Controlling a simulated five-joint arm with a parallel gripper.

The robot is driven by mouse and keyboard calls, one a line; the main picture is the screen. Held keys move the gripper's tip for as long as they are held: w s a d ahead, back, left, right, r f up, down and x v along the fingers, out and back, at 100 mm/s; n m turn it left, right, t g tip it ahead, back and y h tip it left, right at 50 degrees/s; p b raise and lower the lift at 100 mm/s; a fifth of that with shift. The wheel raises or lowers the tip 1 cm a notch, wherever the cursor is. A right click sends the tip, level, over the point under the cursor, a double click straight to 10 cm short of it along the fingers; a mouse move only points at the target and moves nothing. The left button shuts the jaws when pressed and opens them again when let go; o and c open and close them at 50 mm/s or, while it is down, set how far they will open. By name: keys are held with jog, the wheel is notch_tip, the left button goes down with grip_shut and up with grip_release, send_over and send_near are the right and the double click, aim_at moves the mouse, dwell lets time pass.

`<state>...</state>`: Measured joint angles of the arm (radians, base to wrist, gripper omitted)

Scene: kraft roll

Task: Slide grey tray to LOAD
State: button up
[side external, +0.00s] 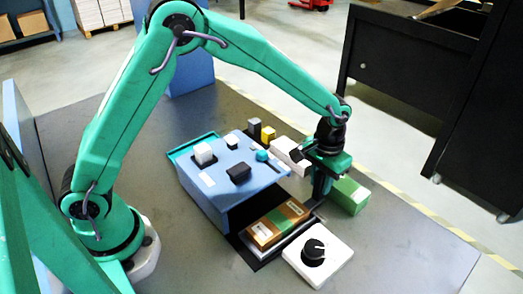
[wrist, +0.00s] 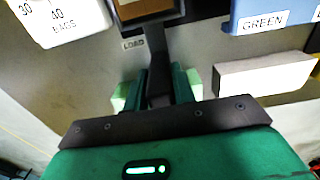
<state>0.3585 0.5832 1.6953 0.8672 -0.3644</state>
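The grey tray (side external: 291,239) lies low in front of the blue rack, with a brown kraft box (side external: 276,223) on it. In the wrist view the tray's dark edge (wrist: 150,16) is at the top, and its dark handle (wrist: 158,88) runs down between my fingers. My gripper (side external: 318,188) is low at the tray's outer end. In the wrist view my gripper (wrist: 160,85) has a finger against each side of the handle, with no clear gap. The LOAD label (wrist: 133,44) is on the surface just left of the handle. The fingertips are partly hidden in the side view.
A white dial box (side external: 318,254) with a black knob stands close in front of the tray. A green block (side external: 349,195) lies right beside my gripper. The right side of the table is clear.

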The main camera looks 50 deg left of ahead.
jog(key=o, duration=0.3)
jog(key=shift+d, duration=0.3)
jog(key=shift+o, duration=0.5)
jog(key=shift+a, duration=0.1)
jog(key=shift+r, duration=3.95)
jog(key=shift+s+a+r, duration=0.15)
jog(key=shift+a+r, duration=0.15)
jog(key=shift+r, duration=0.15)
jog(key=s+a+r+t, duration=0.3)
jog(key=s+a+r, duration=0.7)
jog(key=s+a+t, duration=0.2)
jog(key=s+a, duration=0.5)
jog(key=s, duration=0.6)
jog(key=shift+r+t, duration=0.15)
jog(key=shift+t, duration=0.15)
